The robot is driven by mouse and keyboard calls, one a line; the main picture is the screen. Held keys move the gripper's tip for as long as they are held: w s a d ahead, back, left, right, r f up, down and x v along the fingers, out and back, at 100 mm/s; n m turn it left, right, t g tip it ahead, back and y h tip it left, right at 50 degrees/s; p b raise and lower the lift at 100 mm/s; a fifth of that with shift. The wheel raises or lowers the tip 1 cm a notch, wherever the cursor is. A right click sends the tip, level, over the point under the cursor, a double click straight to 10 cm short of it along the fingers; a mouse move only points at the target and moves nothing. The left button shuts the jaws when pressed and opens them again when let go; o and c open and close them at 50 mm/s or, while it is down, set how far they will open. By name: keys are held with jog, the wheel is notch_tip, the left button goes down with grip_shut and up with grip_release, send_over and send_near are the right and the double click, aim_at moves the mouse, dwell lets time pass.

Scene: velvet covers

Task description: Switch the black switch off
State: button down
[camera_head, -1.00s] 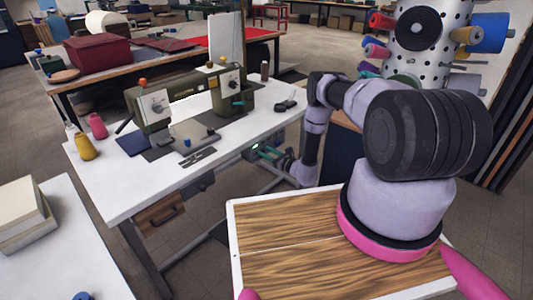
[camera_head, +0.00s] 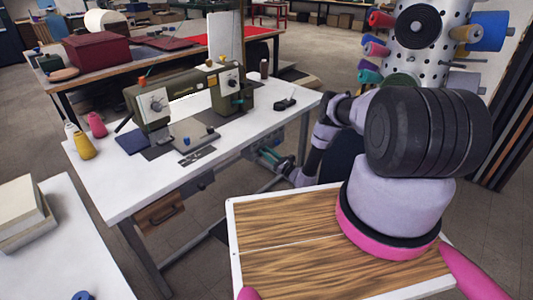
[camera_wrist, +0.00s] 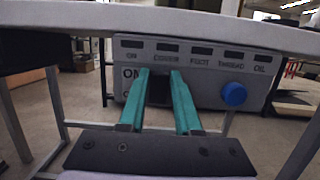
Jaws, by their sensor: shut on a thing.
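A grey control panel (camera_wrist: 205,75) under the white table's edge fills the middle of the wrist view. It bears the labels ON, COVER, FOOT, THREAD and OIL. A black switch (camera_wrist: 158,95) is on its left part, next to large ON lettering; the lettering below is mostly hidden by a finger. My gripper (camera_wrist: 160,76) has its two teal fingers on either side of the switch and is shut on it. The switch's exact tilt is hard to tell. In the head view my gripper (camera_head: 267,157) is low beside the table's right side, and the switch is not discernible.
A blue knob (camera_wrist: 234,94) stands on the panel, right of my fingers. The white table (camera_head: 110,180) carries an olive sewing machine (camera_head: 185,92), pink and yellow thread cones and small tools. A table leg (camera_head: 303,138) stands close to my arm.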

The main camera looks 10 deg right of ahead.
jog(key=c, duration=0.6)
grip_release()
jog(key=v, duration=1.1)
